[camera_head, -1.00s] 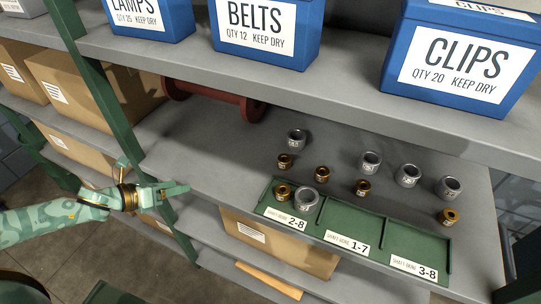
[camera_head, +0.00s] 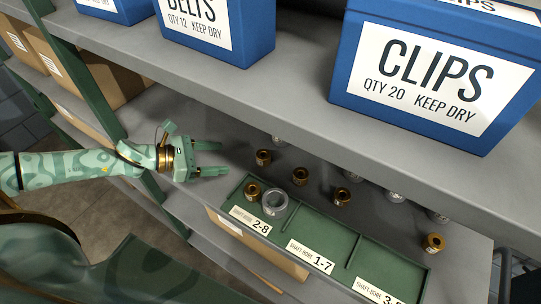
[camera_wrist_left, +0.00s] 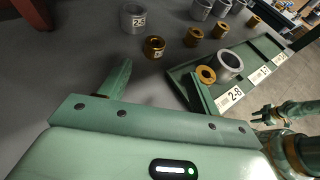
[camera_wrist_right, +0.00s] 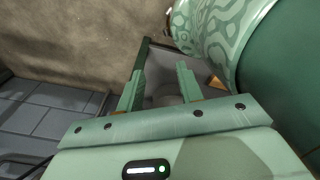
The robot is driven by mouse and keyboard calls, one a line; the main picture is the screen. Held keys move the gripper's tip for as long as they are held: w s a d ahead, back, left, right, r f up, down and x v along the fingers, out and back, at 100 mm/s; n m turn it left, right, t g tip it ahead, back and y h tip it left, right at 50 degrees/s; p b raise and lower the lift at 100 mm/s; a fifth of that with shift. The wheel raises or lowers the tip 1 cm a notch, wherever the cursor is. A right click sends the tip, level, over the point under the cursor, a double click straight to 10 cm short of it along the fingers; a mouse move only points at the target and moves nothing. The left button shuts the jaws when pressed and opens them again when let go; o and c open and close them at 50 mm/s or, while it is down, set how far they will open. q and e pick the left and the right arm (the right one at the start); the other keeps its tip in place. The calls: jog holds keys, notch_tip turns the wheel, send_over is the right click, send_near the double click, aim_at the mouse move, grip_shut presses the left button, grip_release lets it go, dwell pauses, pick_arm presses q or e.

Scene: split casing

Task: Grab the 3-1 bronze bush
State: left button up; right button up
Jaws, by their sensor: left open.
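Several bronze bushes stand on the grey shelf: one (camera_head: 264,157) nearest my left gripper, then others (camera_head: 300,176) (camera_head: 342,196), and one (camera_head: 433,242) at the far right. Another bronze bush (camera_head: 253,190) sits in the tray's 2-8 bay beside a steel ring (camera_head: 274,203). Their markings are too small to read, so I cannot tell which is 3-1. My left gripper (camera_head: 222,158) is open and empty, left of the nearest bush; in the left wrist view that bush (camera_wrist_left: 154,46) lies ahead between the fingers. My right gripper (camera_wrist_right: 161,88) is open and empty, away from the shelf.
The green tray (camera_head: 322,236) has bays labelled 2-8, 1-7 and a third partly cut off. Steel rings (camera_wrist_left: 132,17) stand behind the bushes. The upper shelf (camera_head: 255,100) with blue boxes (camera_head: 430,75) overhangs the back. Shelf left of the bushes is clear.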

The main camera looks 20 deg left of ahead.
aim_at(263, 156)
pick_arm(q)
jog(key=x, duration=0.3)
jog(key=shift+w, duration=0.1)
jog(key=x, duration=0.5)
jog(key=shift+w+d+f, duration=0.1)
jog(key=shift+w+d, duration=0.15)
jog(key=x, duration=0.5)
jog(key=shift+w+a+f, duration=0.15)
jog(key=shift+w+f, duration=0.25)
jog(key=shift+f, duration=0.1)
jog(key=c, duration=1.3)
pick_arm(e)
jog(key=shift+s+a+r, duration=0.1)
jog(key=shift+s+a, duration=0.25)
jog(key=shift+a, duration=0.25)
